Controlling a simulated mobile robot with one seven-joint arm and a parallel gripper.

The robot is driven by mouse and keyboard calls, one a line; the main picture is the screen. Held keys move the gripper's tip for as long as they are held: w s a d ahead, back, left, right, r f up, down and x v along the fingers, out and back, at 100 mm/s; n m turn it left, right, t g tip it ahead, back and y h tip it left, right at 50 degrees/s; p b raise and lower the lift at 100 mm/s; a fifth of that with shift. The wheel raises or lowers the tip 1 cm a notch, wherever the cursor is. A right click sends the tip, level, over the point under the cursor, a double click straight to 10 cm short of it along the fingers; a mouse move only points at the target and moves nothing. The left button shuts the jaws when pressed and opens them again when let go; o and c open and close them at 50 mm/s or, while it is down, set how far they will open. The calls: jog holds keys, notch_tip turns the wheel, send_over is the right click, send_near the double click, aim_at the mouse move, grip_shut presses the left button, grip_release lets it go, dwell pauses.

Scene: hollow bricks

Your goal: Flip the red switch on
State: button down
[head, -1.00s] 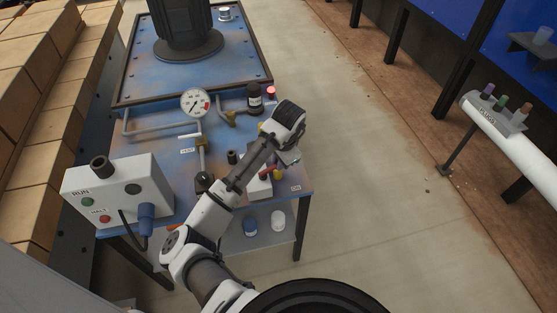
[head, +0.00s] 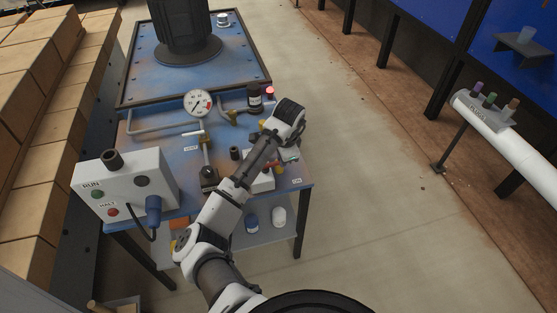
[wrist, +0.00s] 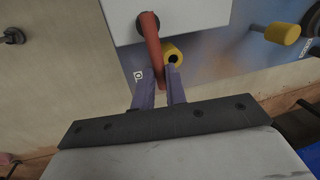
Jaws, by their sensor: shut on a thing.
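The red switch is a red lever (wrist: 151,38) sticking out of a pale box (wrist: 195,18) in the wrist view. My gripper (wrist: 158,80) has its two purple fingers on either side of the lever's free end and is shut on it. In the head view, the pale box (head: 262,184) stands on the blue bench top, partly behind my arm.
A yellow knob (wrist: 173,54) is close beside the fingers. A RUN/HALT box (head: 122,187) is at the left.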

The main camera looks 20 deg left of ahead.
jog(key=shift+s+m, duration=0.2)
jog(key=shift+m, duration=0.4)
jog(key=c, duration=1.4)
grip_release()
jog(key=shift+d, duration=0.1)
jog(key=shift+c, duration=0.2)
notch_tip(320, 180, up, 14)
jog(key=s+d, duration=0.1)
jog(key=s, duration=0.1)
jog(key=shift+s+d+f, duration=0.15)
jog(key=shift+d+f, duration=0.1)
